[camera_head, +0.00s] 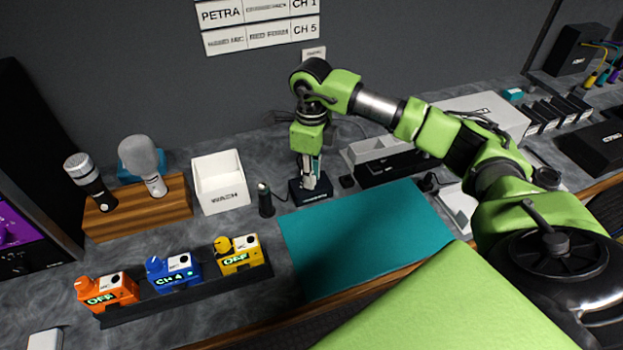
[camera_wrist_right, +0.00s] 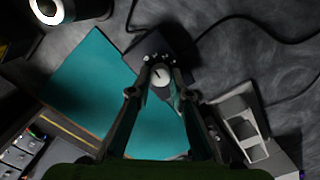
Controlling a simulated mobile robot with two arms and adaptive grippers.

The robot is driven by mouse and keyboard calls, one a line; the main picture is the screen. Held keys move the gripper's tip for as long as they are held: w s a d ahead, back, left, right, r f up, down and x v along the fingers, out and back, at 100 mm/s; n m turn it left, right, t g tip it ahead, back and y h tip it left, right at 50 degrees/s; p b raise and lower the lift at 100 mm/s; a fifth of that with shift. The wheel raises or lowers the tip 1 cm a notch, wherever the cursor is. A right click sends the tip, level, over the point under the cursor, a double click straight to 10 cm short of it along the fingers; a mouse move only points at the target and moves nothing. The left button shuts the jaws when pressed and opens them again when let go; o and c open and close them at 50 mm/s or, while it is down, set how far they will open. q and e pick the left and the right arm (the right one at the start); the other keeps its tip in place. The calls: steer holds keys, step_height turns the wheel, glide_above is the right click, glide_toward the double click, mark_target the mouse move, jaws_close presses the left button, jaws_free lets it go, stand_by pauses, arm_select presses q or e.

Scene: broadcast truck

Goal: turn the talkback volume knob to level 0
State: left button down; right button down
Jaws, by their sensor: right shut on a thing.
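The talkback box (camera_head: 311,197) is a small dark unit on the counter, just behind the teal mat. Its volume knob (camera_wrist_right: 161,75) shows in the right wrist view as a round light-grey top with a dark pointer line. My right gripper (camera_head: 309,178) points down onto the box and hides the knob in the head view. In the right wrist view its two fingertips (camera_wrist_right: 157,72) stand on either side of the knob, shut on it. The box also shows in the wrist view (camera_wrist_right: 180,45) around the knob. Any level marks are too small to read. My left gripper is not in view.
A teal mat (camera_head: 365,240) lies in front of the box. A white bin (camera_head: 220,182), a small dark upright device (camera_head: 265,200) with a cable, and a wooden block (camera_head: 137,212) holding microphones stand left. Coloured packs sit in a black rack (camera_head: 190,291).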

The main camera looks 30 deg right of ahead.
steer(key=shift+n+b, duration=0.35)
steer(key=shift+n, duration=0.25)
steer(key=shift+r, duration=0.1)
steer(key=c, duration=1.8)
jaws_free()
steer(key=shift+c, duration=0.2)
step_height(320, 180, up, 12)
